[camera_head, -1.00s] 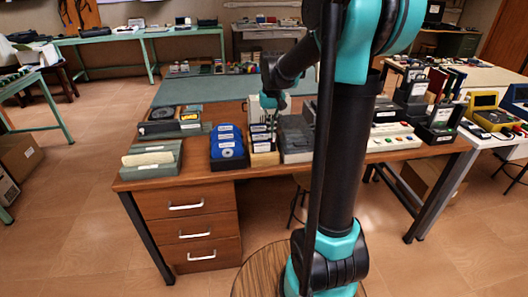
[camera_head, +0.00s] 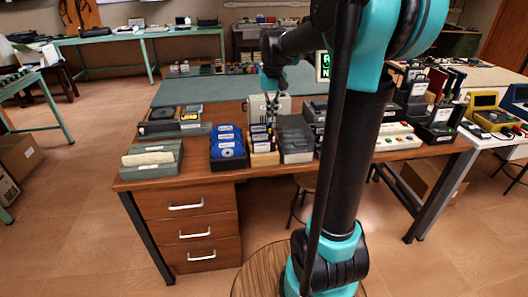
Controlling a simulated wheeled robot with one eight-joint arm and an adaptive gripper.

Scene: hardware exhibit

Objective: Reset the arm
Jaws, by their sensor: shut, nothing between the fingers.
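My arm (camera_head: 350,150) is teal and black and stands in front of the wooden desk (camera_head: 190,180). It bends at the top and reaches away over the desk. My gripper (camera_head: 272,120) hangs downward at the arm's far end, above the back of the wooden box of small packs (camera_head: 263,152). It looks small and dark against a pale box (camera_head: 284,105) behind it. The fingers are close together with nothing seen between them.
Blue packs (camera_head: 228,142) stand in a dark tray left of the gripper, and a grey bin (camera_head: 296,140) stands to its right. A grey-green box (camera_head: 152,160) is at the desk's left front. A device with coloured buttons (camera_head: 397,138) is at the right.

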